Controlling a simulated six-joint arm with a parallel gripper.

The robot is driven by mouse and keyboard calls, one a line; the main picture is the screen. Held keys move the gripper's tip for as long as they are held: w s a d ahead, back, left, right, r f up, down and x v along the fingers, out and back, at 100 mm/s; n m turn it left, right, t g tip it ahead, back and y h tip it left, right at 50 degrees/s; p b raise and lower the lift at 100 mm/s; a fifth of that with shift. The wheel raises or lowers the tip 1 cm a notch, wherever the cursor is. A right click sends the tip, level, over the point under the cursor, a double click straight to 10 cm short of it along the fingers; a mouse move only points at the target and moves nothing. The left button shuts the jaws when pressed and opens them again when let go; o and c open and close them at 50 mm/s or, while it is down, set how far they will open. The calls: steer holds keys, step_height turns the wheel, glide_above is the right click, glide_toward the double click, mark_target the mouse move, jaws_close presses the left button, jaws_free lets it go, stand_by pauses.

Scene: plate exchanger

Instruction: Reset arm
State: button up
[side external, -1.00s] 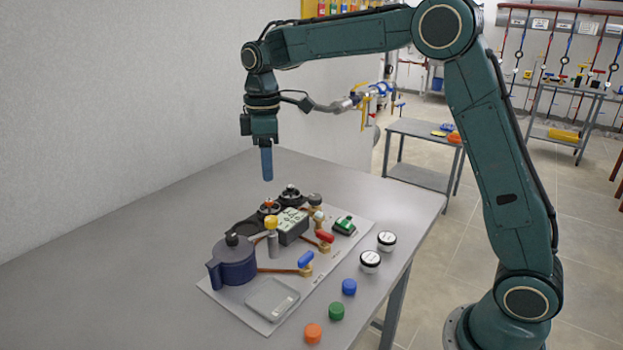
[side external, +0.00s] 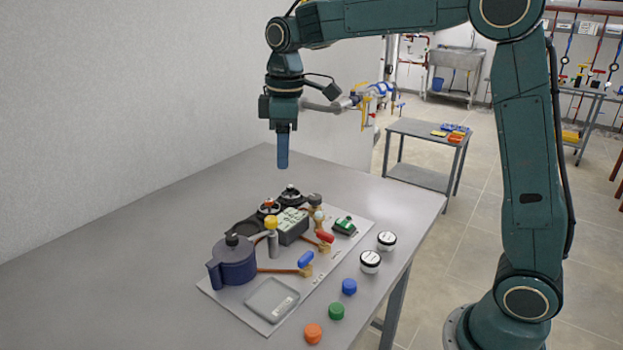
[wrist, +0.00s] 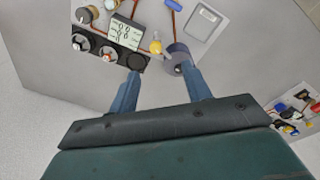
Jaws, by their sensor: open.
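My gripper (side external: 283,148) hangs pointing down above the back of the table, over and behind the plate exchanger board (side external: 333,260), and touches nothing. In the wrist view its two blue fingers (wrist: 163,88) are apart with nothing held between them. The board carries a dark blue pot-like vessel (side external: 234,262), a grey box with a marked top (side external: 291,226), black round units with knobs, a yellow-topped post (side external: 271,238), and red (side external: 325,237) and blue (side external: 306,259) valve handles. In the wrist view the grey box (wrist: 124,34) and the vessel (wrist: 177,58) lie beyond the fingertips.
Blue (side external: 349,287), green (side external: 336,311) and orange (side external: 313,333) caps and two white-topped round jars (side external: 370,262) stand along the table's right side. A wall borders the table behind. The left part of the table (side external: 120,270) is clear. A side table (side external: 428,132) stands beyond.

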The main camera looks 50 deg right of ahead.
steer(key=s+r+m+t, duration=0.3)
steer(key=s+m, duration=0.1)
steer(key=s, duration=1.1)
steer(key=s+f+m+t, duration=0.1)
steer(key=s+f+m, duration=0.2)
steer(key=s, duration=0.8)
steer(key=shift+s+d+f+m+t, duration=0.25)
steer(key=shift+d+f+m+t, duration=0.15)
steer(key=shift+f, duration=0.4)
